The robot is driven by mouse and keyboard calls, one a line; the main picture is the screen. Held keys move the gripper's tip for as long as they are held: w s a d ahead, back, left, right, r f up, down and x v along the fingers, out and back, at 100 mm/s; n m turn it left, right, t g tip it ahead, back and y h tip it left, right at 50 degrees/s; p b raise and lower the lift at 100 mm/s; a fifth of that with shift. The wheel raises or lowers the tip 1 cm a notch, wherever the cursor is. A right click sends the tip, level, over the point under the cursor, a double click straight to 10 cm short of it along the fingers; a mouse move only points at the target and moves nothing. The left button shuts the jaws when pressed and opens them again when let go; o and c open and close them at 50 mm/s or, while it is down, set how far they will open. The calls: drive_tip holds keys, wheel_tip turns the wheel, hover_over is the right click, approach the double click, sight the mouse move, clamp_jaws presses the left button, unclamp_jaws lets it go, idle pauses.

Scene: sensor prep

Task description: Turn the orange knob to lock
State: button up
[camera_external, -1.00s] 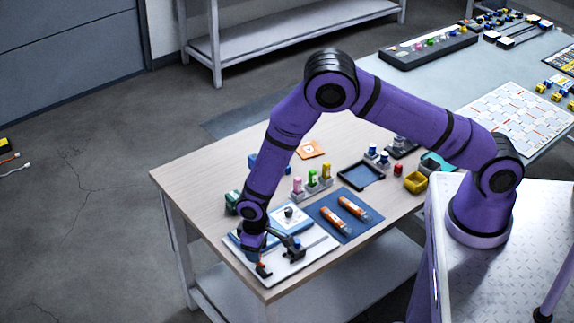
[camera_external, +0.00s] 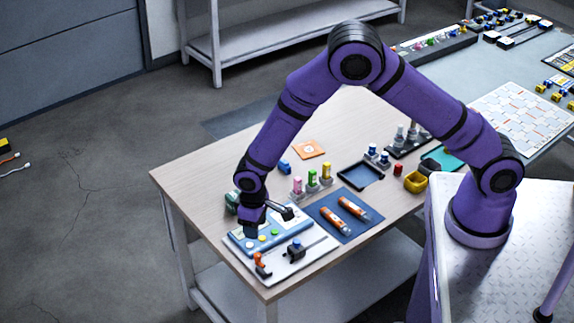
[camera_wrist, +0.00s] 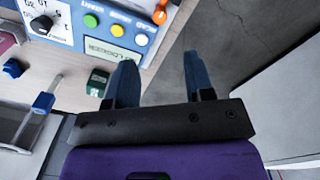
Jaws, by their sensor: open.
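The orange knob (camera_external: 260,262) is a small orange piece with a dark part, near the front left corner of the white board. In the wrist view an orange piece (camera_wrist: 160,14), cut by the top edge, shows at the panel's right end. I cannot read the knob's lock marking. The blue panel (camera_wrist: 75,52) has a black dial (camera_wrist: 42,25) and green, yellow and white buttons. My gripper (camera_external: 268,222) is open and empty above the panel, apart from the orange knob. Its two dark blue fingers (camera_wrist: 160,62) are spread in the wrist view.
A black clamp-like piece (camera_external: 296,250) sits on the white board (camera_external: 318,245) to the right of the knob. A blue mat (camera_external: 345,228) with two orange tubes lies farther right. A dark green block (camera_external: 231,201) stands behind the panel. Bare wood (camera_external: 195,170) is clear at the far left.

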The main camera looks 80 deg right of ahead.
sight(256, 258)
drive_tip(key=shift+s+d, duration=0.1)
drive_tip(key=shift+d+f+n, duration=0.1)
drive_tip(key=shift+f+n, duration=0.05)
drive_tip(key=shift+n, duration=0.95)
wheel_tip(256, 258, down, 10)
drive_tip(key=shift+f, duration=0.25)
